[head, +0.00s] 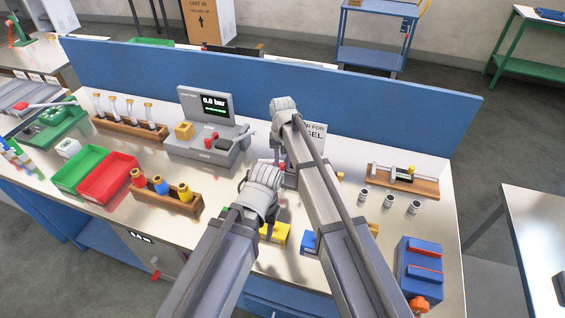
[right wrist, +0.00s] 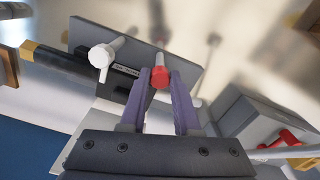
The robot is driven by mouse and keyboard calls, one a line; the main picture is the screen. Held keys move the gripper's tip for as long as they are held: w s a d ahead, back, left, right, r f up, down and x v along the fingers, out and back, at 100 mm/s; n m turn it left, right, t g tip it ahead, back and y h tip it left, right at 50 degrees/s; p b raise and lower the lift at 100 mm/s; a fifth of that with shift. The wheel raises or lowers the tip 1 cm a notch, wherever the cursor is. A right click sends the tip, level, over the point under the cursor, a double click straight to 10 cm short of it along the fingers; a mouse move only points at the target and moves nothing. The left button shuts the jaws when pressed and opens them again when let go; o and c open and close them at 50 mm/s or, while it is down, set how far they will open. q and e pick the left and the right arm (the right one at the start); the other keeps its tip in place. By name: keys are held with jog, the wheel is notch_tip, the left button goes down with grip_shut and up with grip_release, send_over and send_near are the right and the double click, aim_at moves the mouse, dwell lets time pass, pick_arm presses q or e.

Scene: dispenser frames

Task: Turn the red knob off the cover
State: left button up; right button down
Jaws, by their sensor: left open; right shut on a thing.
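In the right wrist view, my right gripper (right wrist: 162,80) is shut on the red knob (right wrist: 160,76), with one purple finger on each side of it. The knob stands at the front of a grey plate (right wrist: 186,62), which looks like the cover. In the head view, the dispenser with its gel sign (head: 314,131) is mostly hidden behind my right arm, and a bit of red (head: 282,166) shows beside it. My left gripper (head: 244,187) is lower, apart from the dispenser and open, its fingers mostly hidden by its own arm.
A pressure tester (head: 205,140) reading 0.0 bar stands left of the dispenser. Green (head: 80,168) and red (head: 108,178) bins and a wooden rack (head: 166,196) are at the left. Small metal cups (head: 388,201) and a blue box (head: 420,268) are at the right. A blue panel (head: 380,110) closes the back.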

aim_at(283, 164)
jog(key=shift+n, duration=2.3)
jog(key=c, duration=0.6)
grip_release()
jog(key=shift+r, duration=0.1)
notch_tip(283, 164, up, 8)
jog(key=p, duration=0.8)
jog(key=shift+f, duration=0.2)
